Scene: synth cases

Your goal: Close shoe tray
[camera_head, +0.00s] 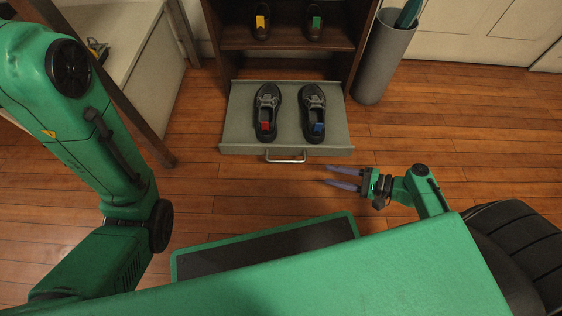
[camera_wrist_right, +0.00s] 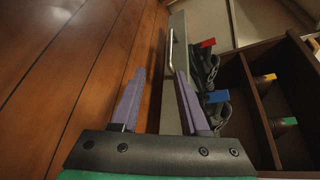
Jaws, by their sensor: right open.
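The grey-green shoe tray (camera_head: 238,112) is pulled out from the dark brown cabinet (camera_head: 283,66). Two dark shoes lie side by side on it, one with a red tab (camera_head: 265,127) and one with a blue tab (camera_head: 318,128). A silver bar handle (camera_head: 286,158) is on the tray's front panel; it also shows in the right wrist view (camera_wrist_right: 170,50). My right gripper (camera_head: 328,175) is open and empty, in front of the tray's right corner, its fingers pointing left. It is apart from the handle. My left arm shows at the left, but its gripper is out of view.
On the cabinet shelf above are shoes with a yellow tab (camera_head: 261,22) and a green tab (camera_head: 316,22). A grey cylindrical bin (camera_head: 383,62) stands right of the cabinet. A brown post (camera_head: 120,90) slants at the left.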

